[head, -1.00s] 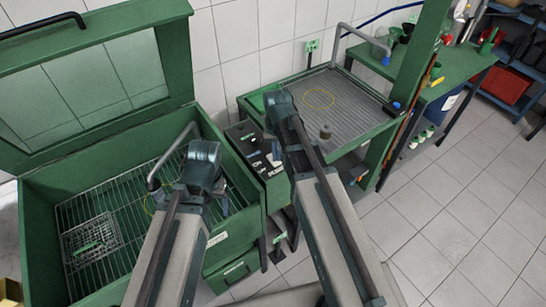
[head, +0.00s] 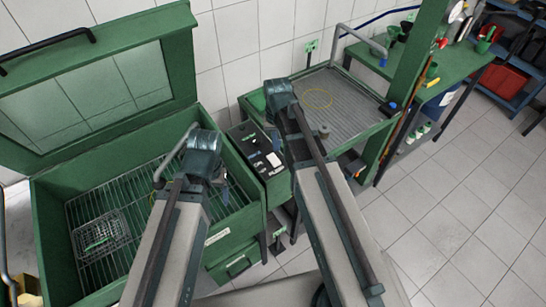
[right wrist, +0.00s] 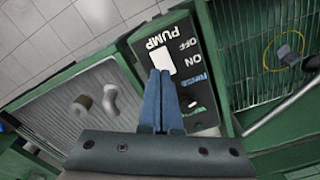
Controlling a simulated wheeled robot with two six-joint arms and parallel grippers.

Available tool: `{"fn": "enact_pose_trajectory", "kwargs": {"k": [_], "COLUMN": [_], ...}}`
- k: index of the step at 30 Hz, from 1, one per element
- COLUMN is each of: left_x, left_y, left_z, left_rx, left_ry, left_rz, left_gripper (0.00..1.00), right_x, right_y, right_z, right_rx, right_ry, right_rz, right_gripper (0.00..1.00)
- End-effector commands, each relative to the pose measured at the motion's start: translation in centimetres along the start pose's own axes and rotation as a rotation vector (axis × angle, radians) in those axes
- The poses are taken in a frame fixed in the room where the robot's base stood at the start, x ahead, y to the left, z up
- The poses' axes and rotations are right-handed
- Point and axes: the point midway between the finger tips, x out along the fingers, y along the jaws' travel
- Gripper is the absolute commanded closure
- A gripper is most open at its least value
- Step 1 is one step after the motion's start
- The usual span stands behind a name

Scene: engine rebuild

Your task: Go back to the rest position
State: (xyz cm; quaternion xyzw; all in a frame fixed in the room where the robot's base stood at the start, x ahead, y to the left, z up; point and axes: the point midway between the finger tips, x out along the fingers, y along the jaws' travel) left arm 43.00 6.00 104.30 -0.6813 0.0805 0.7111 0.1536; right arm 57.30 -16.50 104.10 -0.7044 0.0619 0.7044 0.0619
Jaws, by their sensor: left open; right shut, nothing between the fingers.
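My right gripper (right wrist: 160,100) shows in the right wrist view. Its two blue fingers are together with nothing between them, in front of the pump control panel (right wrist: 178,62). In the head view my right arm (head: 325,205) reaches forward from the bottom, its far joint over the near-left part of the grey tray bench (head: 350,100). My left arm (head: 168,235) reaches over the open green wash cabinet (head: 45,225).
A wire basket (head: 100,236) sits on the cabinet's grate at left, under the raised lid (head: 90,85). A small grey cylinder (head: 324,131) stands on the tray bench. A green workbench (head: 440,65) and red crate (head: 503,82) are far right. The tiled floor (head: 460,220) at right is clear.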

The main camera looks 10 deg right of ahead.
Motion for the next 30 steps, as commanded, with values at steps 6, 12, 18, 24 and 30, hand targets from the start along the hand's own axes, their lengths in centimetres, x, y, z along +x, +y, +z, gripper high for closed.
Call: {"fn": "enact_pose_trajectory", "kwargs": {"k": [6, 12, 18, 24, 30], "left_x": [1.0, 3.2, 4.2, 4.2, 4.1], "left_y": [0.1, 0.3, 0.4, 0.4, 0.4], "left_z": [-0.1, -0.2, -0.2, -0.2, -0.2], "left_rx": [0.0, -0.001, -0.001, -0.001, -0.001], "left_ry": [0.0, 0.0, 0.0, 0.0, 0.0], "left_rz": [0.0, 0.0, 0.0, 0.0, 0.0], "left_gripper": [0.18, 0.18, 0.18, 0.18, 0.18], "right_x": [1.0, 3.1, 4.1, 4.0, 4.0], "right_y": [-1.7, -5.8, -7.5, -7.8, -7.8], "right_z": [2.7, 10.8, 15.4, 16.0, 15.9], "right_rx": [-0.071, -0.32, -0.481, -0.51, -0.508], "right_ry": [-0.006, -0.022, -0.031, -0.033, -0.033], "right_rz": [0.013, 0.065, 0.102, 0.109, 0.108], "right_gripper": [1.0, 1.0, 1.0, 1.0, 1.0]}}
